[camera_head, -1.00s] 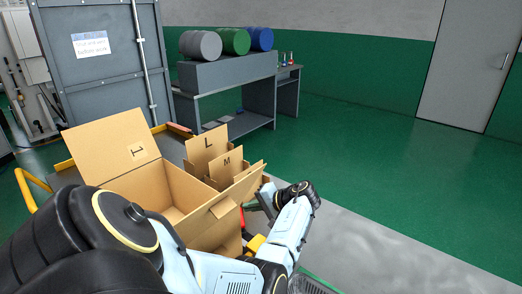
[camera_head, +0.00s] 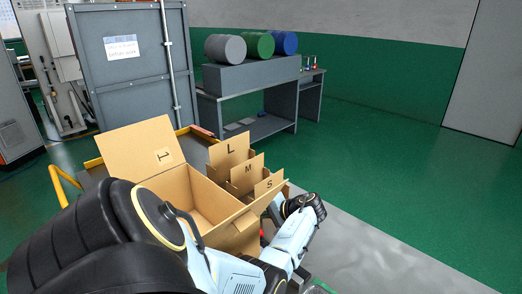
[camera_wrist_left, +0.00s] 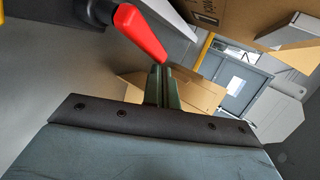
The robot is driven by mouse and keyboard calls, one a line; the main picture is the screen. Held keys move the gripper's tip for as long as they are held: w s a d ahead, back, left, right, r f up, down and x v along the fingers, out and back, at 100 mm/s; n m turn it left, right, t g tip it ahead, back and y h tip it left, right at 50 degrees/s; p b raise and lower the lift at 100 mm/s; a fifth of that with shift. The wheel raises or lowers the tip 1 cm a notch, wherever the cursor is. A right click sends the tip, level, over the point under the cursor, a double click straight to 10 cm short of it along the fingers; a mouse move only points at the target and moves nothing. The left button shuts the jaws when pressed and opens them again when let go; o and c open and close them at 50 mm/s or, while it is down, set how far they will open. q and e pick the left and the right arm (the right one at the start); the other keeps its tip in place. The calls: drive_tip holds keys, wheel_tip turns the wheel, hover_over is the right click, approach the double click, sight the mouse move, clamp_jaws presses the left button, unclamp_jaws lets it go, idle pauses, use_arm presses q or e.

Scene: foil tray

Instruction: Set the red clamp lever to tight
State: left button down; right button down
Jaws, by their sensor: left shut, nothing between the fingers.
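The red clamp lever (camera_wrist_left: 140,32) shows in the left wrist view at the top centre, slanting from a dark pivot at its upper left. Its lower end is close to the fingertips of my left gripper (camera_wrist_left: 160,72). The fingers are shut together with nothing between them; I cannot tell whether they touch the lever. In the head view, my left arm reaches across the front of the cardboard box (camera_head: 232,236), and its gripper cannot be made out. A small red patch (camera_head: 263,239) beside the box may be the lever. My right gripper is not in view.
Behind are a grey cabinet (camera_head: 130,85) and a bench (camera_head: 250,78) with three drums. Green floor (camera_head: 400,140) is clear at right.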

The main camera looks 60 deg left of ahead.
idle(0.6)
use_arm(q)
drive_tip(key=v, duration=1.3)
drive_tip(key=shift+d, duration=0.15)
drive_tip(key=shift+w, duration=0.1)
